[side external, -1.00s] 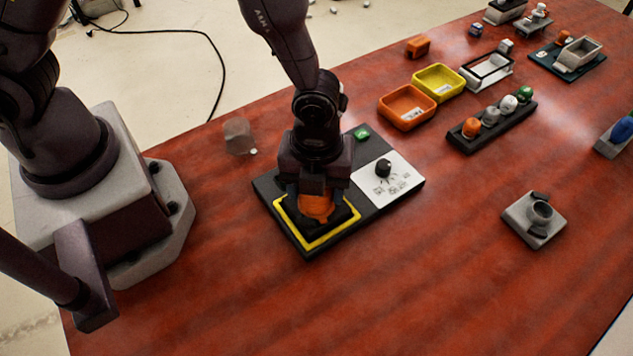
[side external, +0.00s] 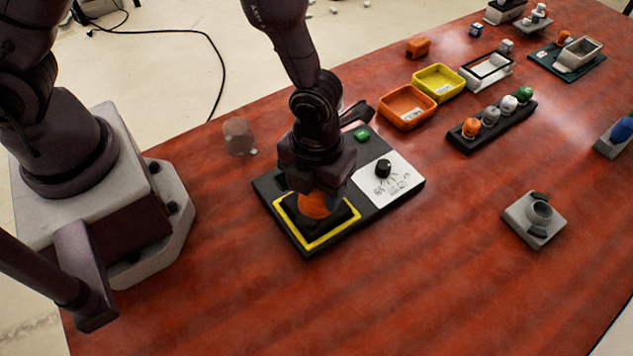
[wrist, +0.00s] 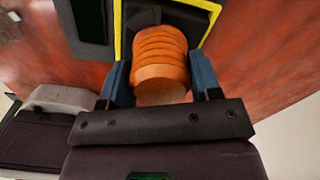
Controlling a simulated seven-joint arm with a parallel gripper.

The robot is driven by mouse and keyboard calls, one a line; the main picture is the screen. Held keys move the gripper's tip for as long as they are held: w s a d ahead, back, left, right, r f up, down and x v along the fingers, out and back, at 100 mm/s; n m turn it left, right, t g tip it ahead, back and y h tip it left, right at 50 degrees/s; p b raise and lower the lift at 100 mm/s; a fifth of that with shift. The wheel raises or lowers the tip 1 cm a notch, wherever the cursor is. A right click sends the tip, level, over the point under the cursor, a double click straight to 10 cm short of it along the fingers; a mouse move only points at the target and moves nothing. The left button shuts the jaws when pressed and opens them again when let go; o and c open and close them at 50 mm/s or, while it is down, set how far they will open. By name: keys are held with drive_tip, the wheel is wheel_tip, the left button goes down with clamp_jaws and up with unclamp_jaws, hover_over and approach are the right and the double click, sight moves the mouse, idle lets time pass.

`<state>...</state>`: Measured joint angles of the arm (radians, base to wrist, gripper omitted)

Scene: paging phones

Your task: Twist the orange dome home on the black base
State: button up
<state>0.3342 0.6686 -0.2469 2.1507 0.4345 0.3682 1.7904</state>
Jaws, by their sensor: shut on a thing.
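The orange dome (side external: 313,205) sits over the black base (side external: 345,213) inside a yellow square outline on a dark board. In the wrist view the ribbed orange dome (wrist: 160,58) fills the space between two blue-grey fingers. My gripper (side external: 318,195) points down and is shut on the dome. In the wrist view my gripper (wrist: 160,82) has one finger on each side of it. The black base (wrist: 143,14) shows only partly there, beyond the dome. I cannot tell whether the dome is fully seated.
The board also carries a white panel with a black knob (side external: 383,168) and a green button (side external: 361,134). Orange (side external: 405,121) and yellow (side external: 437,97) trays and a rack of coloured domes (side external: 493,127) lie behind right. A grey fixture (side external: 535,219) stands right. The front table is clear.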

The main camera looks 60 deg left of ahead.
drive_tip(key=shift+m, duration=1.2)
drive_tip(key=shift+m, duration=1.2)
drive_tip(key=shift+c, duration=0.3)
drive_tip(key=o, duration=1.2)
drive_tip(key=shift+r, duration=3)
